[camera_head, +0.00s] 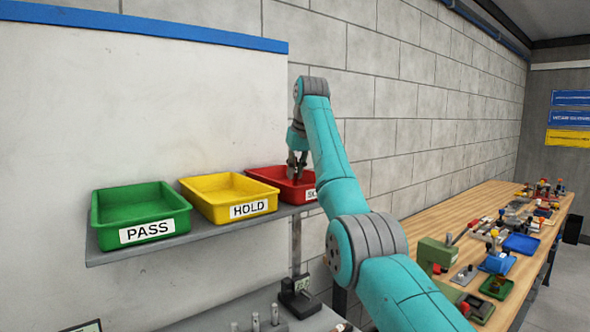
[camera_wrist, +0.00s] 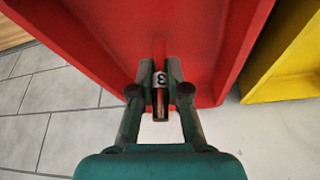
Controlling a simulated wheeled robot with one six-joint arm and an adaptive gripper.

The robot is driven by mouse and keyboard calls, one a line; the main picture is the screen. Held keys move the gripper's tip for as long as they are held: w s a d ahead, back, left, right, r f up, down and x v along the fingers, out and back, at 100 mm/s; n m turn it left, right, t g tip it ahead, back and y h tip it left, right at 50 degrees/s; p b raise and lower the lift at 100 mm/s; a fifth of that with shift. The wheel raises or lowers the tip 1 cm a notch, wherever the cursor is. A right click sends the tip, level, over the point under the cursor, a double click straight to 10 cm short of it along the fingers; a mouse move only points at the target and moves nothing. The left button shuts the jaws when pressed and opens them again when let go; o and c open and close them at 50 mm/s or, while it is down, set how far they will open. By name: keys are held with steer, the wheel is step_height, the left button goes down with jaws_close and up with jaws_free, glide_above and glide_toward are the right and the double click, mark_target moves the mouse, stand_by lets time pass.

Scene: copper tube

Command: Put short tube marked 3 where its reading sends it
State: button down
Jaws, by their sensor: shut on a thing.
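My gripper (camera_head: 297,172) is at the red tray (camera_head: 264,178), at the right end of the shelf. In the wrist view my gripper (camera_wrist: 160,80) is shut on a short copper tube (camera_wrist: 160,104) with a white band marked 3. The tube's far part lies in line with the red floor of the tray (camera_wrist: 100,30), and its near end is by the tray's edge. I cannot tell whether it touches the tray. My arm hides part of the red tray's label; only its first letters show.
The yellow tray (camera_head: 209,204) labelled HOLD and the green tray (camera_head: 112,215) labelled PASS stand left of the red one. Below the shelf are a dark stand (camera_head: 299,306) with a small display and upright metal pieces (camera_head: 275,314). A cluttered wooden bench (camera_head: 436,218) is at right.

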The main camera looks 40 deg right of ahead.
steer(key=shift+f, duration=0.35)
steer(key=c, duration=1.2)
jaws_free()
steer(key=shift+o, duration=0.2)
steer(key=shift+r, duration=0.1)
